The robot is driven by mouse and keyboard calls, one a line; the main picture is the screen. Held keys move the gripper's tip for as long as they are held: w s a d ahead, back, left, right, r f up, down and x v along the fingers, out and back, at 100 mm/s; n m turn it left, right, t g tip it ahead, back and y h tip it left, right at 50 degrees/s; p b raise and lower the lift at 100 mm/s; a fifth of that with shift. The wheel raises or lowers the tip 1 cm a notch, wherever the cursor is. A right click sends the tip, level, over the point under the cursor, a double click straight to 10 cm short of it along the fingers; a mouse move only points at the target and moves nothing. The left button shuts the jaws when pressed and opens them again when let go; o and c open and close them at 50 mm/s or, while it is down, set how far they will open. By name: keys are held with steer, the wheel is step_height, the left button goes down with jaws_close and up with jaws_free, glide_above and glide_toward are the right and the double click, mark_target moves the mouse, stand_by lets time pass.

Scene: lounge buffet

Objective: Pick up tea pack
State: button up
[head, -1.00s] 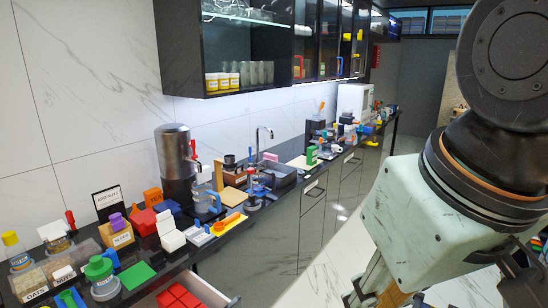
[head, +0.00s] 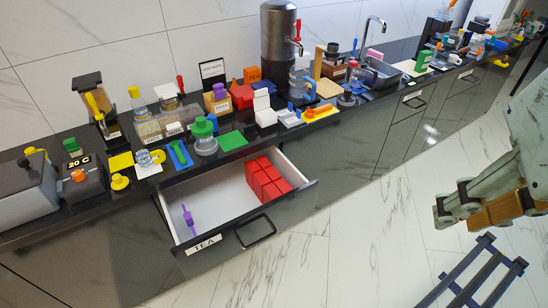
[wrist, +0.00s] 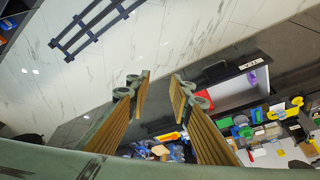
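Several red tea packs (head: 267,180) lie grouped in the right part of an open white drawer (head: 222,203); its black front (head: 203,246) reads TEA. The wrist view also shows the drawer (wrist: 230,92), with a red patch of the packs (wrist: 204,94) partly hidden by a finger. My gripper is at the right edge of the head view, cut off by the frame, well to the right of the drawer and apart from it. In the wrist view my gripper (wrist: 162,90) has its two wood-coloured fingers spread, with nothing between them.
A purple object (head: 188,217) lies in the drawer's left part. A black handle (head: 257,231) sticks out of the drawer front. A dark slatted rack (head: 470,275) stands right. Floor between is clear.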

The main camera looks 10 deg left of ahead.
stand_by(0.3)
steer(key=o, duration=0.8)
steer(key=shift+w+d, duration=0.1)
